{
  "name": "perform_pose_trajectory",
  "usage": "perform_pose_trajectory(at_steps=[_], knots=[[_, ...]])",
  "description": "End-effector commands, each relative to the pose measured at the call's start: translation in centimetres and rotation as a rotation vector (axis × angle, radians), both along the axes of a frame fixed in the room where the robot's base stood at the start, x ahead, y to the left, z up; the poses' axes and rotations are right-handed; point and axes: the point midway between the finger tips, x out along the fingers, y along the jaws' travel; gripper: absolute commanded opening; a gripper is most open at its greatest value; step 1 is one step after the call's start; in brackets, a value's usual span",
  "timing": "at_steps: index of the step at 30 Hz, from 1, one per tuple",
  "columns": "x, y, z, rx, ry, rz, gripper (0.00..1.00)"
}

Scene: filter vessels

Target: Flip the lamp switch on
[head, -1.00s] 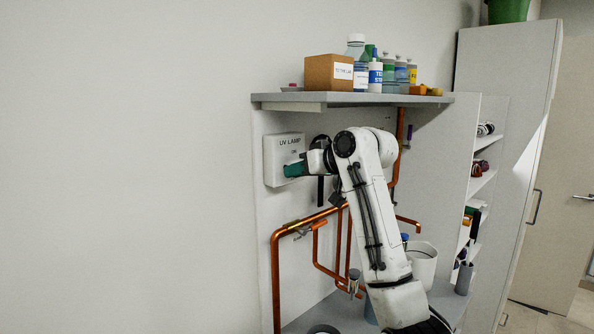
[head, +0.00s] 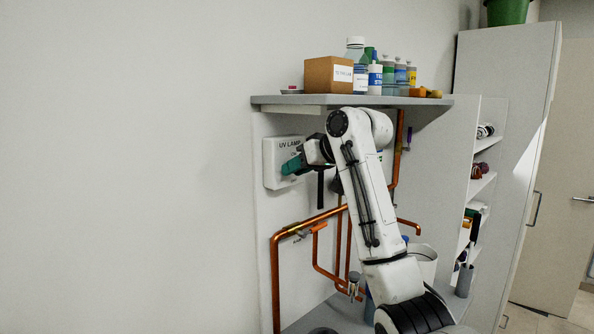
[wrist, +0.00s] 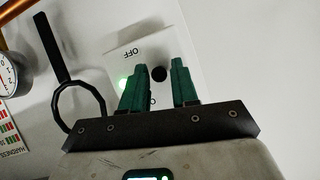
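The UV lamp box (head: 270,168) is a white box on the wall below the shelf; its "UV LAMP" label shows. In the wrist view the box face (wrist: 128,53) carries the word "OFF", a lit green light (wrist: 123,83) and a round black switch knob (wrist: 158,73). My gripper (head: 285,168) has green fingers in front of the box's right part. In the wrist view my gripper (wrist: 158,64) has its fingers apart, with the knob showing between them. I cannot tell whether a finger touches it. The lower label is mostly hidden by a finger.
The shelf (head: 275,99) above holds a cardboard box (head: 322,75) and several bottles. Copper pipes (head: 276,275) run below and right of the lamp box. A dark ring (wrist: 80,100) and a gauge (wrist: 8,75) show in the wrist view. The wall to the left is bare.

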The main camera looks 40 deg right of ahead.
Motion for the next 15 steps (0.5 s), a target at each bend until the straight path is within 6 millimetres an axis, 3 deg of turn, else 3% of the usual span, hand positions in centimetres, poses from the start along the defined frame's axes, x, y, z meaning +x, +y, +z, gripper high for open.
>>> perform_pose_trajectory(at_steps=[3, 11, 15], knots=[[0.0, 0.0, -0.2, 0.001, 0.004, 0.001, 0.40], [-0.1, 0.0, -0.3, 0.002, 0.006, 0.001, 0.40], [-1.1, -0.2, 0.2, 0.002, 0.005, 0.001, 0.40]])
